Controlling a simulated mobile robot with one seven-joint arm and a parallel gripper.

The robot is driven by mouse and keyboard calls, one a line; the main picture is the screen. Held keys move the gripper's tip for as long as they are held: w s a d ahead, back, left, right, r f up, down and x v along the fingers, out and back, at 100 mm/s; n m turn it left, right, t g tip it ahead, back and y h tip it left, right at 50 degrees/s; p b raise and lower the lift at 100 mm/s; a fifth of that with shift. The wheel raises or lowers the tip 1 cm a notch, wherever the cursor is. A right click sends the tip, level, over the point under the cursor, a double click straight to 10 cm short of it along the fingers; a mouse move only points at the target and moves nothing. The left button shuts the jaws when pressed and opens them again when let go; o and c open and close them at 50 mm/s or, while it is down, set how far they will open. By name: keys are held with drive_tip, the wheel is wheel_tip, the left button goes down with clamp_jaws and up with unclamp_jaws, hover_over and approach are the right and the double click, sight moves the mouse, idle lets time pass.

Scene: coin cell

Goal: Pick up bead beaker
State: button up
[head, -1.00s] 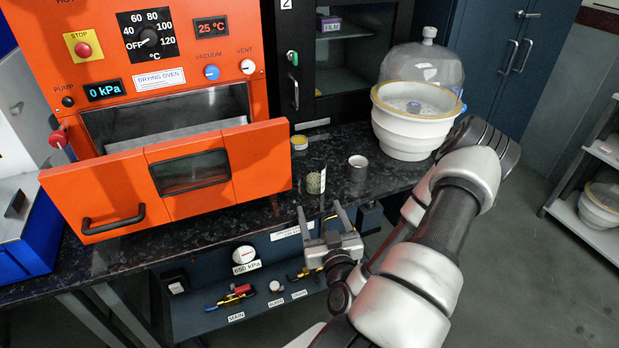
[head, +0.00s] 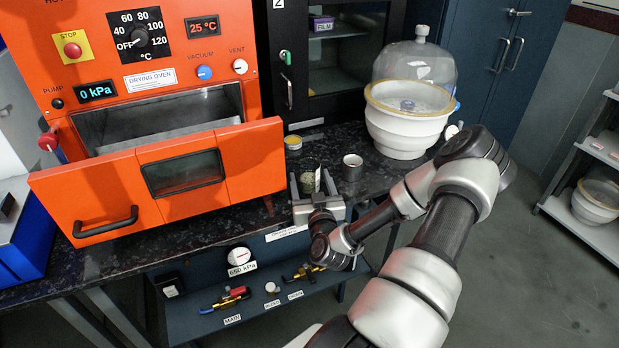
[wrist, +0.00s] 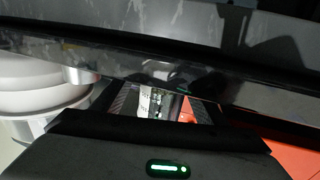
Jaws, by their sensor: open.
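The bead beaker (head: 310,181) is a small clear vessel with greenish contents, standing near the front edge of the dark speckled bench (head: 262,218). My gripper (head: 309,176) is open and reaches in from the front. In the head view its two fingers show on either side of the beaker, and its palm hides the beaker's lower part. I cannot tell whether a finger touches it. The wrist view is dark; a small pale, speckled shape, likely the beaker (wrist: 150,103), shows between the fingers.
A metal cup (head: 352,167) stands close to the right of the beaker, and a yellow-topped jar (head: 293,143) behind it. The orange drying oven's open drawer (head: 240,165) juts out at left. A domed white desiccator (head: 400,128) stands at back right.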

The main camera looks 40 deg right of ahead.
drive_tip(key=x, duration=0.4)
drive_tip(key=shift+w+r, duration=0.3)
drive_tip(key=c, duration=1.2)
drive_tip(key=shift+r, duration=0.2)
wheel_tip(320, 180, up, 27)
drive_tip(key=p, duration=0.5)
drive_tip(key=shift+w+r+p, duration=0.1)
drive_tip(key=shift+p, duration=0.2)
